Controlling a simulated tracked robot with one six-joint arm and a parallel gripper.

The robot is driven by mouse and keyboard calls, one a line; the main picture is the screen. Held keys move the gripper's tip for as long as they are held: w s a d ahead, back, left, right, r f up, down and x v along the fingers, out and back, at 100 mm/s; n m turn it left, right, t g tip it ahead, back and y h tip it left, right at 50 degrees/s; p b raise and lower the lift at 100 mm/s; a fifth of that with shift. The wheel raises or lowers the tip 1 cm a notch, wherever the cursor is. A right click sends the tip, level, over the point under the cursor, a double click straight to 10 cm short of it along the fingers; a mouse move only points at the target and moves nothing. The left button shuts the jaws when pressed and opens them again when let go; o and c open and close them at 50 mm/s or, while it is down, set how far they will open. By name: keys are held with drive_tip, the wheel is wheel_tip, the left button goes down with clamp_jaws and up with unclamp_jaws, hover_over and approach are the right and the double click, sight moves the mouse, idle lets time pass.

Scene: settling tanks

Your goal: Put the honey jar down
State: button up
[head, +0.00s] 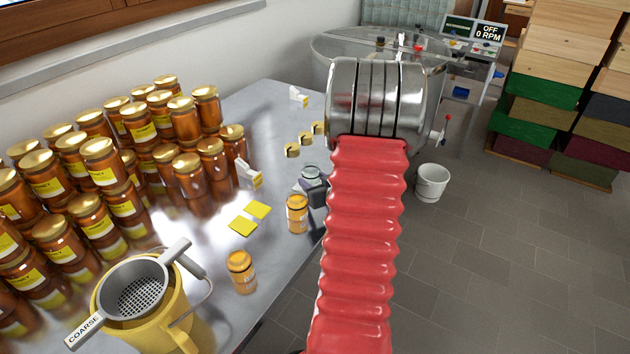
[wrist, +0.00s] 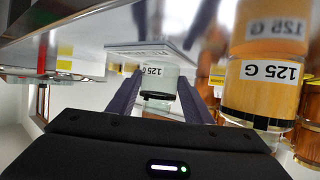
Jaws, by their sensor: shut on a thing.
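Two small amber jars (head: 297,214) (head: 242,272) stand nearer on the metal table (head: 205,262).
Many large gold-lidded honey jars (head: 100,160) crowd the table's left. Yellow cards (head: 243,226) and a white box (head: 249,174) lie mid-table. A yellow pail (head: 165,315) with a strainer (head: 138,295) stands in front. An amber jar (wrist: 262,88) is close beside my gripper.

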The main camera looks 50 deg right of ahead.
idle(0.3)
drive_tip(key=o, duration=1)
drive_tip(key=shift+c, duration=0.2)
drive_tip(key=shift+s+a+r, duration=0.1)
drive_tip(key=shift+s+r, duration=0.1)
drive_tip(key=shift+s, duration=0.1)
drive_tip(key=v, duration=1.1)
drive_tip(key=shift+s+a, duration=0.15)
drive_tip(key=shift+a, duration=0.05)
